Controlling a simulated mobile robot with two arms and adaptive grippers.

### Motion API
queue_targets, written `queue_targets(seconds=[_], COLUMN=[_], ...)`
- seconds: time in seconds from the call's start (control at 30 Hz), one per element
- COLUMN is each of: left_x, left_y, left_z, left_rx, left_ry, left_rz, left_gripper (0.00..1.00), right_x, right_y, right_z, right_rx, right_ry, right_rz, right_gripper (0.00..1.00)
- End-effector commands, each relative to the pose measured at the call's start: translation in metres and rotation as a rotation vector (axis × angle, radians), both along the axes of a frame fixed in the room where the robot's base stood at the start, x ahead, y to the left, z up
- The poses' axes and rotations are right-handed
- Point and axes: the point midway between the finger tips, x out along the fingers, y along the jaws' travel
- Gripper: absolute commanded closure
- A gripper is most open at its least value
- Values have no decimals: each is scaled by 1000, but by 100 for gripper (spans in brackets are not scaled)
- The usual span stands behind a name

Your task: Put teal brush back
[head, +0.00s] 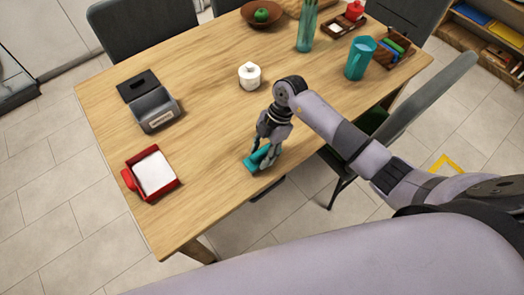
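The teal brush (249,164) is at the front edge of the wooden table (215,140), near the middle of the head view. My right gripper (266,155) points down over it, with its fingers around or right beside the brush. The fingers hide part of the brush. I cannot tell whether they are closed on it or whether it is lifted off the table. My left gripper is not in view.
A red napkin tray (128,180) and a grey box (156,113) with a dark lid (137,86) beside it are at left. A white pot (250,76) stands behind the gripper. A teal pitcher (360,58), wooden holder (402,60), vase (306,30) and bowl (254,23) stand farther back.

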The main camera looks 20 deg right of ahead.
Motion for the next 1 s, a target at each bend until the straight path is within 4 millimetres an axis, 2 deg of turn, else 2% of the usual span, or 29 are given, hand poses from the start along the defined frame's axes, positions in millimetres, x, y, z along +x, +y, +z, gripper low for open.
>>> queue_targets(seconds=[0.23,0.57,0.73,1.0], left_x=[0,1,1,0], left_y=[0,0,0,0], left_z=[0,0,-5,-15], left_rx=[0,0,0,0], left_ry=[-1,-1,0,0], left_rz=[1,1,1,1], left_gripper=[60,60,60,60], right_x=[0,1,5,13], right_y=[0,-1,-10,-31], right_z=[0,3,23,76], right_rx=[0,-1,-2,-1], right_ry=[0,-1,-4,-6], right_rz=[0,0,0,-1], right_gripper=[42,42,42,42])
